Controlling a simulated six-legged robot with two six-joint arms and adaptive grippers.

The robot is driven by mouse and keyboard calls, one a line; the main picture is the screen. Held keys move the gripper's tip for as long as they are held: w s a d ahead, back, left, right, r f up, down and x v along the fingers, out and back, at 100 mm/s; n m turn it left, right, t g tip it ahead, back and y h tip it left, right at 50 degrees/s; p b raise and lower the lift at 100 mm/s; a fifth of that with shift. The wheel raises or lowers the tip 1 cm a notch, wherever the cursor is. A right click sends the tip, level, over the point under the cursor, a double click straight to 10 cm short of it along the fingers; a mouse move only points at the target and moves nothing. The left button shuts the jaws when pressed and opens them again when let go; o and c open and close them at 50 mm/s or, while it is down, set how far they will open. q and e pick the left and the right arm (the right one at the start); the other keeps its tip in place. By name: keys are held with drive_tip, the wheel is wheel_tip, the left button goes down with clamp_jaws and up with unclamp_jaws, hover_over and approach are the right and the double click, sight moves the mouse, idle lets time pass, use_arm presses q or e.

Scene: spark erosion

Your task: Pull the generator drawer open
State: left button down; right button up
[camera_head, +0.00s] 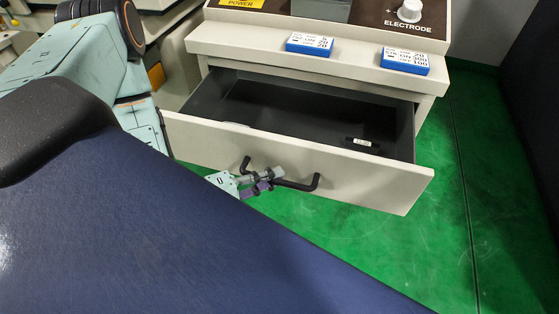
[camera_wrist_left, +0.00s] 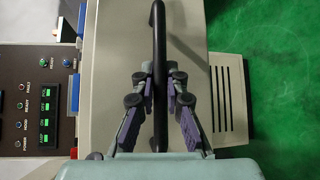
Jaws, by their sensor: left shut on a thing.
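The generator drawer (camera_head: 385,175) is pulled well out of the beige generator cabinet (camera_head: 300,62), and its dark inside shows from above. A black bar handle (camera_head: 300,185) runs across its beige front. My left gripper (camera_head: 268,180) is shut on the handle, near its left half in the head view. In the left wrist view the handle (camera_wrist_left: 159,30) runs upright between the fingers of my left gripper (camera_wrist_left: 159,82). My right gripper is in neither view.
A small dark labelled item (camera_head: 362,142) lies in the drawer at the right. Two blue-and-white label blocks (camera_head: 310,43) (camera_head: 404,60) sit on the cabinet ledge. Green floor (camera_head: 455,215) is clear to the right of and in front of the drawer.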

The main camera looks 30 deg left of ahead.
use_arm(q)
drive_tip(key=shift+s+d, duration=0.3)
drive_tip(key=shift+s, duration=0.55)
drive_tip(key=shift+s+d, duration=0.25)
drive_tip(key=shift+s, duration=0.55)
drive_tip(key=c, duration=1.4)
unclamp_jaws()
drive_tip(key=shift+o, duration=0.2)
drive_tip(key=shift+a, duration=0.1)
drive_tip(key=v, duration=0.7)
drive_tip(key=shift+s+a+r, duration=0.1)
drive_tip(key=shift+s, duration=0.05)
drive_tip(key=shift+w, duration=0.3)
